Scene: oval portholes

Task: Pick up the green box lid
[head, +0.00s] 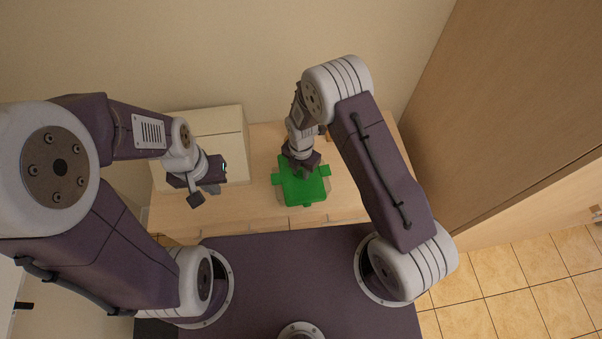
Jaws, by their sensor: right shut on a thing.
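The green box lid (302,187) is a bright green square with tabs sticking out at its sides. It lies over a light brown box, of which only small parts show at the lid's corners, on the wooden table. My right gripper (303,172) is over the far part of the lid and shut on it; the fingertips are partly hidden by the wrist. I cannot tell whether the lid touches the box. My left gripper (208,194) is to the left of the lid, apart from it, with its fingers spread and nothing between them.
A cream box-shaped cabinet (215,136) stands at the back left of the table (243,207) against the wall. A tall wooden panel (500,110) rises on the right. The table is bare between my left gripper and the lid.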

